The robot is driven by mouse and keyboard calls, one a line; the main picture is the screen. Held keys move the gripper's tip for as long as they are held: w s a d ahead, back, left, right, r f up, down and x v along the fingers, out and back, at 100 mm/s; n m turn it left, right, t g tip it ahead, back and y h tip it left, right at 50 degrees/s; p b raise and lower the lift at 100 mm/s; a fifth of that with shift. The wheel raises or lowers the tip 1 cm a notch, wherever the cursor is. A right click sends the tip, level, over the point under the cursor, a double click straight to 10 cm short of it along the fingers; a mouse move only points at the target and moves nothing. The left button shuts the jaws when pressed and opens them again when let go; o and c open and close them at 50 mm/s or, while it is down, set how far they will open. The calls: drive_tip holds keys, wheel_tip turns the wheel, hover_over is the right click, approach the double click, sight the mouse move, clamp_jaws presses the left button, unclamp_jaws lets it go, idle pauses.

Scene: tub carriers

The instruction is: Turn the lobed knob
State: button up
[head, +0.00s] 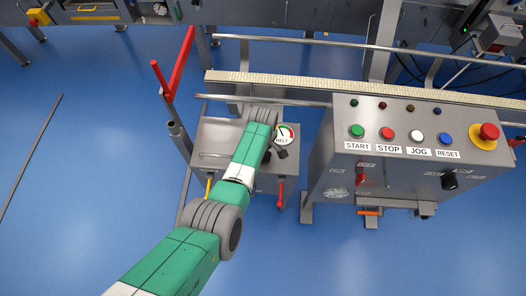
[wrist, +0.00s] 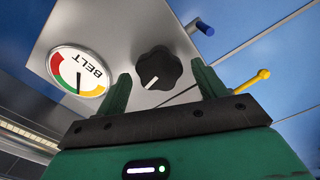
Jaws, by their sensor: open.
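The black lobed knob (wrist: 152,68) with a white pointer mark sits on a grey metal panel in the wrist view. The round BELT gauge (wrist: 80,73) is beside it to the left, with red, yellow and green sectors. My gripper (wrist: 163,72) is open, and the knob shows between and beyond its two green fingers. No contact between fingers and knob can be made out. In the head view my arm reaches over the grey box with the BELT gauge (head: 286,134). The arm hides much of the box's face there, and I cannot make out the knob clearly.
A yellow-tipped lever (wrist: 252,80) and a blue-tipped one (wrist: 203,27) stick out near the panel. A red lever (head: 281,193) is at the box's front. A control box (head: 405,165) with several buttons stands to the right, and a red-handled post (head: 173,75) to the left.

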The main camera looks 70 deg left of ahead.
wheel_tip(320, 180, up, 8)
drive_tip(key=p, duration=0.4)
drive_tip(key=shift+f, duration=0.15)
